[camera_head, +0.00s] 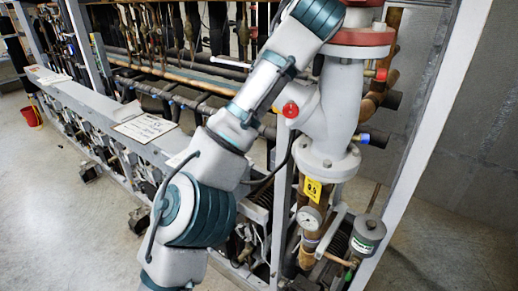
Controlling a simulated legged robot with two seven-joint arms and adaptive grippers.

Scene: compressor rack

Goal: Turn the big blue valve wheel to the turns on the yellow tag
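A yellow tag (313,190) with dark marks, perhaps "0.5", hangs just below the pale flange of a thick grey pipe (340,105). I cannot make out its figures with certainty. No big blue valve wheel can be seen. One of my arms, grey with teal joints, rises from the bottom left of centre to the top edge and covers part of the rack and pipe. Its hand end is beyond the top of the picture. Neither gripper is in view.
A pressure gauge (309,218) and a grey canister (367,237) sit below the tag. A red knob (291,110) is on the pipe's left. A white rack post (425,140) stands at right. A red bucket (30,115) is far left. Floor is open at left.

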